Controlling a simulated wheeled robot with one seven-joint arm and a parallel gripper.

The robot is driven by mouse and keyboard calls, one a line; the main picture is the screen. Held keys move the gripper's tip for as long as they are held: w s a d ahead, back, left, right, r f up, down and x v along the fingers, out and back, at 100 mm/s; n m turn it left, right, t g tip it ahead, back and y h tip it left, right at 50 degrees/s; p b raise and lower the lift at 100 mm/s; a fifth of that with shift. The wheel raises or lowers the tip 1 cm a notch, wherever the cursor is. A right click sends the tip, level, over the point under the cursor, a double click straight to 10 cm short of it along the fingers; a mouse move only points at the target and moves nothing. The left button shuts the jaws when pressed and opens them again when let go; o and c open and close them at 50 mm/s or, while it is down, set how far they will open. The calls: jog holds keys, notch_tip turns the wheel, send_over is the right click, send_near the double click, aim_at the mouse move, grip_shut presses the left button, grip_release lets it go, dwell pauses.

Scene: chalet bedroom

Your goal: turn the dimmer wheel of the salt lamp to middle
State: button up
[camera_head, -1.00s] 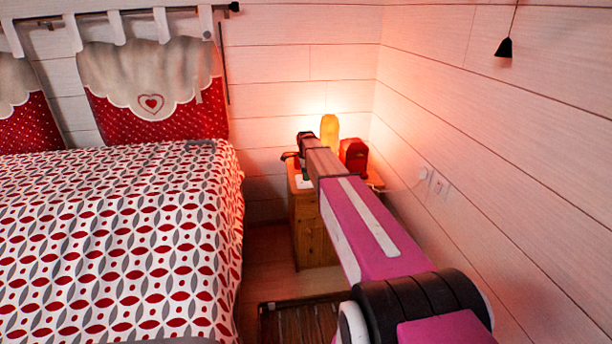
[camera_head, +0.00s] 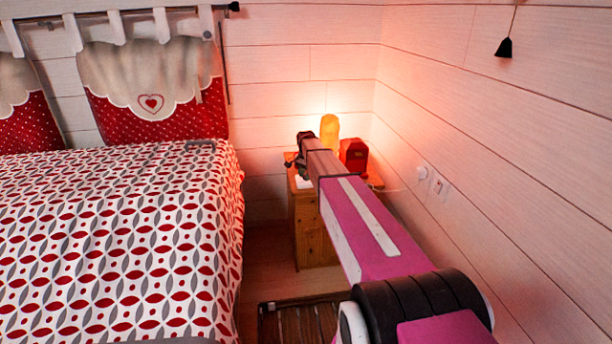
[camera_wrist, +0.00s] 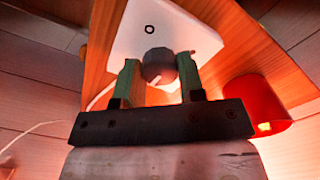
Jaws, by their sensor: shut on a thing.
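The dimmer wheel (camera_wrist: 157,60) is a dark grey round knob on a white plate (camera_wrist: 190,27) in the wrist view. A pale line marks its lower part, and a small black ring is printed on the plate above it. My gripper (camera_wrist: 159,68) has its two green fingers on either side of the wheel and is shut on it. The salt lamp (camera_head: 329,133) glows orange on the wooden nightstand (camera_head: 313,235) in the head view. My arm hides the fingers and the wheel there.
A red box-like thing (camera_head: 354,155) stands right of the lamp on the nightstand. In the wrist view, a red rounded thing (camera_wrist: 257,105) is close to the right finger. The bed (camera_head: 115,240) fills the left, and a white wall (camera_head: 500,160) bounds the right.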

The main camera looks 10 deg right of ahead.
jog(key=n, duration=0.4)
jog(key=shift+n, duration=2.9)
jog(key=o, duration=0.9)
notch_tip(320, 180, up, 11)
jog(key=shift+f, duration=0.1)
jog(key=shift+s, duration=0.1)
